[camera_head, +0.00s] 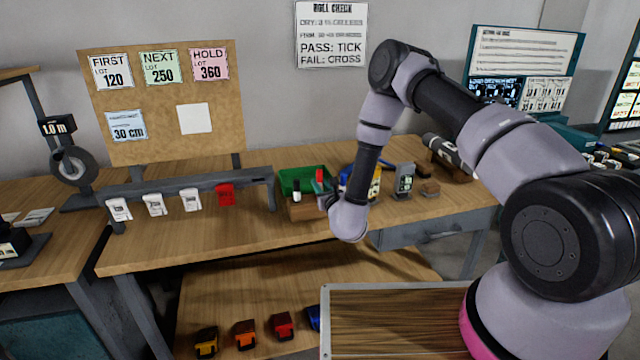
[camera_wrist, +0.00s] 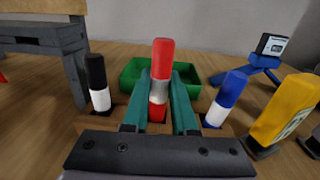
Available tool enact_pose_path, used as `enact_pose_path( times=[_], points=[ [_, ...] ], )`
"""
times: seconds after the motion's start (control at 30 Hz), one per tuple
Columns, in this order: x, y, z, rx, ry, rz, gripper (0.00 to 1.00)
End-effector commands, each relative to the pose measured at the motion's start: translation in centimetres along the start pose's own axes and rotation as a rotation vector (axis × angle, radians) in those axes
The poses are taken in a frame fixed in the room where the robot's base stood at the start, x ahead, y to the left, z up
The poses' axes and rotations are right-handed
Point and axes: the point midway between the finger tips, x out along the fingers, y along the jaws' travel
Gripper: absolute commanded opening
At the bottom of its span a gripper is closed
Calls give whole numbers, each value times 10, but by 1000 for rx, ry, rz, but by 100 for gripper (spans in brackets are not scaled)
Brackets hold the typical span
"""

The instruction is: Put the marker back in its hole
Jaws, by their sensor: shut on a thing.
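My gripper (camera_wrist: 159,100) is shut on the red marker (camera_wrist: 162,62), which stands upright between the teal fingers with its red cap up. The red marker also shows in the head view (camera_head: 319,177). The wooden marker block (camera_wrist: 90,122) lies under the gripper. A black-capped marker (camera_wrist: 97,80) stands at its left and a blue-capped marker (camera_wrist: 227,98) at its right, tilted in the picture. The red marker is between these two, over the middle of the block. Its lower end and the middle hole are hidden by the fingers and gripper body, so I cannot tell whether it is in the hole.
A green tray (camera_wrist: 126,76) is right behind the block. A yellow item (camera_wrist: 283,110) stands close on the right, and a blue stand with a small display (camera_wrist: 265,64) is farther back. A grey rack (camera_head: 180,182) with hanging tags is to the left on the bench.

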Motion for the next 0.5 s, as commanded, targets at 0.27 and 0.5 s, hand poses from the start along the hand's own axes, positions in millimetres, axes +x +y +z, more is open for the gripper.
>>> enact_pose_path(
  times=[0.27,0.5],
  points=[
    [0,0,-7,0,0,0,0],
    [0,0,-13,0,-1,0,0]
  ],
)
